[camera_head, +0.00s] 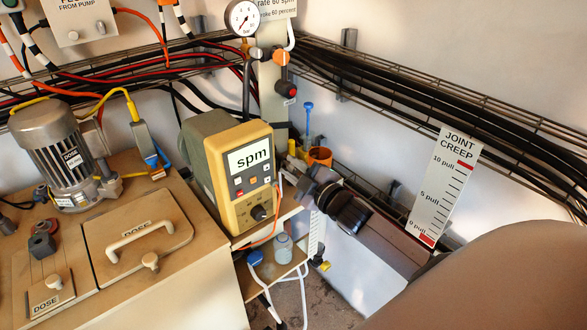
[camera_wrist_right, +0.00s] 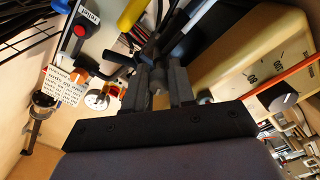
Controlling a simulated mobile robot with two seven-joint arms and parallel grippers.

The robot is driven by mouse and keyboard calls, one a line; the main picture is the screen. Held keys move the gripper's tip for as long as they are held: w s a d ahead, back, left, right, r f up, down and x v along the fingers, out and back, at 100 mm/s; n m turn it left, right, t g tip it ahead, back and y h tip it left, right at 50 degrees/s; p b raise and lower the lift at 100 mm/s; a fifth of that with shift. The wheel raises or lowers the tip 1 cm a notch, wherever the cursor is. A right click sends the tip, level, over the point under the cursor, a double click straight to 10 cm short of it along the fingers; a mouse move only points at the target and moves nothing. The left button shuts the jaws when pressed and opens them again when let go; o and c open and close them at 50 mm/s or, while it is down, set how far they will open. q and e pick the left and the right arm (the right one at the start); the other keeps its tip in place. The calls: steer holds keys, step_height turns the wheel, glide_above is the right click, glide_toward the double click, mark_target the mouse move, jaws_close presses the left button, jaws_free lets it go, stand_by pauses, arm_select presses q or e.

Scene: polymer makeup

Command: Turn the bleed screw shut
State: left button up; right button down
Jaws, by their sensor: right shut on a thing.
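My right gripper (camera_head: 314,186) reaches in from the right, just right of the yellow dosing pump (camera_head: 240,175) with its "spm" display. In the right wrist view its two dark fingers (camera_wrist_right: 159,82) are shut on a small greyish knob (camera_wrist_right: 158,100), which looks like the bleed screw. Most of the knob is hidden by the fingers, and its turned angle cannot be told. In the head view the gripper and wrist cover it. My left gripper is not in view.
A blue-topped stem (camera_head: 308,115) and an orange fitting (camera_head: 320,156) stand close behind the gripper. A red-ended valve (camera_head: 287,89) and a pressure gauge (camera_head: 242,18) are above. A "JOINT CREEP" scale (camera_head: 443,187) is on the wall. A clear bottle (camera_head: 283,248) stands below.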

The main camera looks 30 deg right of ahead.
steer(key=shift+m, duration=2.3)
steer(key=c, duration=1)
jaws_free()
steer(key=shift+o, duration=0.2)
steer(key=shift+s, duration=0.15)
steer(key=s, duration=0.7)
steer(key=shift+d+b, duration=0.3)
steer(key=shift+b, duration=0.1)
steer(key=shift+f, duration=0.1)
